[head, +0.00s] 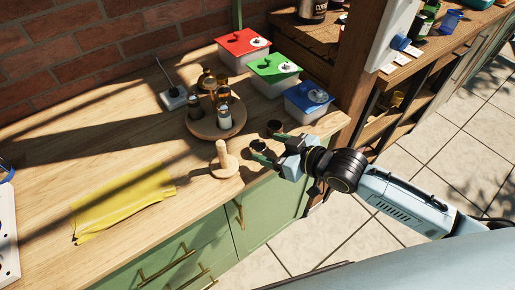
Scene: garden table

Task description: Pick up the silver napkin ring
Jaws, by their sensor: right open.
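My right gripper (268,149) reaches in from the right, low over the counter's front right part, with its jaws open. A small dark round piece (258,146) is at its fingertips; I cannot tell if it is between them or just beyond. A second small dark round piece (274,126) stands just behind the gripper. Both look like small rings or cups in shade, and I cannot tell which, if either, is the silver napkin ring. My left gripper is not in view.
A wooden peg stand (223,163) is close left of the gripper. Behind it is a round wooden tray (205,130) with shakers and bottles. Red (243,42), green (274,68) and blue (309,97) lidded boxes stand behind. A yellow cloth (122,203) lies left.

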